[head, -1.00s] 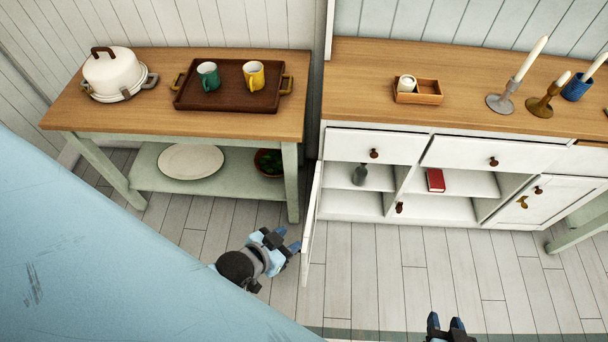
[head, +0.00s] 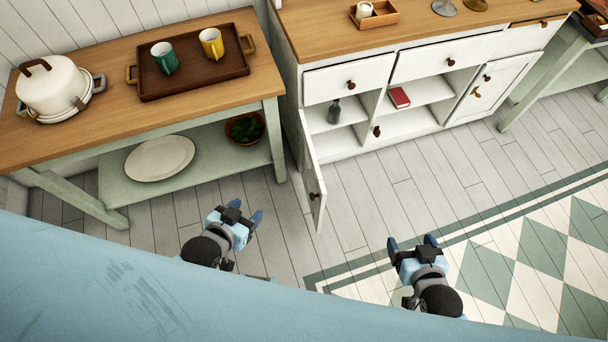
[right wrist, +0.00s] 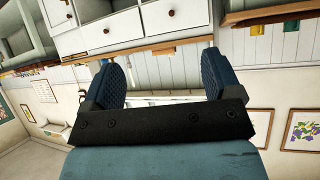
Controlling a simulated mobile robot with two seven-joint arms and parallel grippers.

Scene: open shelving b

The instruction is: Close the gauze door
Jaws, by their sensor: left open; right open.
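The open door (head: 314,180) hangs at the left end of the white sideboard (head: 292,75) in the head view. It stands swung out towards me, seen nearly edge-on, so its panel and any gauze cannot be made out. A small dark knob (head: 313,196) is on it. My left gripper (head: 246,212) is open and empty, left of the door and apart from it. My right gripper (head: 412,243) is open and empty over the floor, right of the door and nearer me. Its spread fingers also show in the right wrist view (right wrist: 160,78).
The sideboard's open compartments hold a grey bottle (head: 335,111) and a red book (head: 399,97). A green-legged table (head: 100,112) with a tray (head: 195,82) and mugs stands left. Bare floor lies before the sideboard, with a patterned area (head: 500,265) at right.

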